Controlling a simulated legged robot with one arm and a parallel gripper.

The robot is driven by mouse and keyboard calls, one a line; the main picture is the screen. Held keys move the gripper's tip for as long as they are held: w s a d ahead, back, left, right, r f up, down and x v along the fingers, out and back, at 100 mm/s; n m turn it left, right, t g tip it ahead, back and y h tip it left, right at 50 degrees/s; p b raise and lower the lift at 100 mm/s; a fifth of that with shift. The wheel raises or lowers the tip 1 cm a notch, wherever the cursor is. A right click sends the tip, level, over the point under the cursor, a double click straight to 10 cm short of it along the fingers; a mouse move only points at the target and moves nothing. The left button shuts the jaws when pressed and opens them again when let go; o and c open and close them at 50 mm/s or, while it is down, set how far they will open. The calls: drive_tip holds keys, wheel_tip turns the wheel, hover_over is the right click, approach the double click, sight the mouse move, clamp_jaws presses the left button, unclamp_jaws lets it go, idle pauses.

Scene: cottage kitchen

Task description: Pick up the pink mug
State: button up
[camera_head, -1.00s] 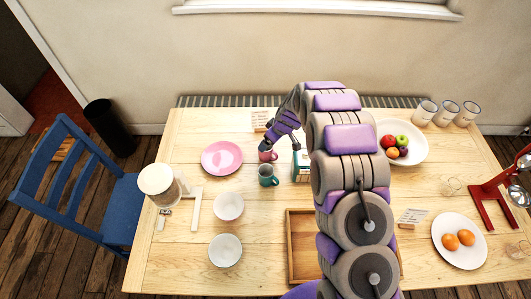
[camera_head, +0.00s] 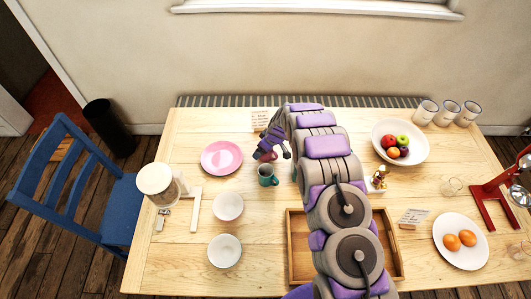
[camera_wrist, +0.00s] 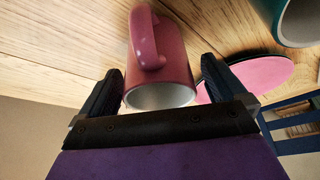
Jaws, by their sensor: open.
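The pink mug (camera_wrist: 165,55) fills the middle of the wrist view, its handle facing the camera and its open rim toward my gripper. My gripper (camera_wrist: 162,66) is open, with one finger on each side of the mug's rim; I cannot tell whether either finger touches it. In the head view my gripper (camera_head: 272,153) is over the pink mug (camera_head: 268,158), which is mostly hidden. The teal mug (camera_head: 268,176) stands just in front of it, and part of it shows at the upper right of the wrist view (camera_wrist: 297,22).
A pink plate (camera_head: 222,158) lies left of the mugs. White bowls (camera_head: 228,206) stand nearer the front. A small sign (camera_head: 261,120) stands behind. A wooden tray (camera_head: 297,262) lies partly under my arm. A fruit bowl (camera_head: 420,130) is to the right.

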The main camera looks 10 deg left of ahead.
drive_tip(key=shift+d, duration=0.25)
drive_tip(key=shift+a, duration=0.2)
drive_tip(key=c, duration=0.7)
drive_tip(key=shift+d, duration=0.1)
drive_tip(key=c, duration=0.5)
